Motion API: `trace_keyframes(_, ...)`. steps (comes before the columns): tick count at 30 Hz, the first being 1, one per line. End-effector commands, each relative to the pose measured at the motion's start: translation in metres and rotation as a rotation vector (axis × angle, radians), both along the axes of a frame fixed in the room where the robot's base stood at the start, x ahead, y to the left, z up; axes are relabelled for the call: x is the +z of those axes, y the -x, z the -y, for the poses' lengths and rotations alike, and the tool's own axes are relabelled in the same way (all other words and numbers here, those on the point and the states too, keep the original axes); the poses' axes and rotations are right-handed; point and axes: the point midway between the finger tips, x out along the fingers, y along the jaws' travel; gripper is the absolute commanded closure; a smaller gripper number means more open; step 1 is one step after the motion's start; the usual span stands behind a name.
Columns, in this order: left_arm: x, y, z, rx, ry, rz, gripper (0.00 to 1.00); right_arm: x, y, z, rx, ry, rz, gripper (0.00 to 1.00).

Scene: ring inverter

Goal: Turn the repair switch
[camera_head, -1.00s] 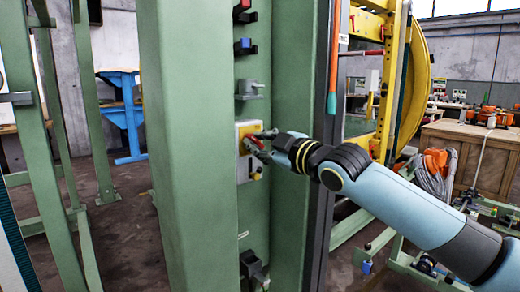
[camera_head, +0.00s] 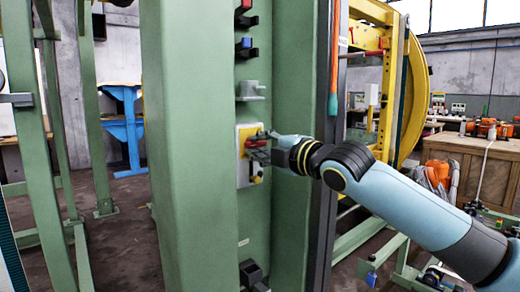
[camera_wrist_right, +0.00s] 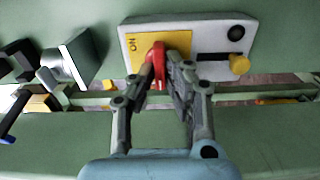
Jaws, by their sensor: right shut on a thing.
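The repair switch has a red handle (camera_head: 255,142) on a yellow plate within a pale box (camera_head: 247,173), mounted on a green column. My right gripper (camera_head: 257,152) is at the box. In the wrist view its fingers (camera_wrist_right: 163,82) are shut on the red handle. The gripper's tips partly hide the handle. My left gripper is not in view.
The box also carries a yellow knob (camera_wrist_right: 239,65) and a black button (camera_wrist_right: 236,33). Grey brackets (camera_head: 250,90) and red and blue fittings sit above it on the green column (camera_head: 185,150). An orange bar (camera_head: 334,60) stands to the right.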

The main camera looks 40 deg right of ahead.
Motion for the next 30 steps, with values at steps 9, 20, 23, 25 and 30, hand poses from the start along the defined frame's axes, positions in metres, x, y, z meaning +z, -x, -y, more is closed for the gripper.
trace_keyframes(9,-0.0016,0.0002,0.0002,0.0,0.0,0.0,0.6,-0.0022,0.0002,0.0004,-0.001,0.031,-0.003,1.0)
trace_keyframes(20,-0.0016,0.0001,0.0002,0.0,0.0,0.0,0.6,-0.0021,0.0003,0.0004,-0.001,0.031,-0.002,0.76)
trace_keyframes(23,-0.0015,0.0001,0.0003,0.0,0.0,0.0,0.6,-0.0016,0.0002,0.0003,-0.001,0.03,-0.001,0.65)
trace_keyframes(25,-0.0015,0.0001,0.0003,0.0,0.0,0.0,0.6,-0.0013,0.0002,0.0002,-0.001,0.03,0.0,0.65)
trace_keyframes(30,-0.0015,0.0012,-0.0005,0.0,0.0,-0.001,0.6,-0.0009,0.0006,0.0002,0.0,0.03,0.0,0.65)
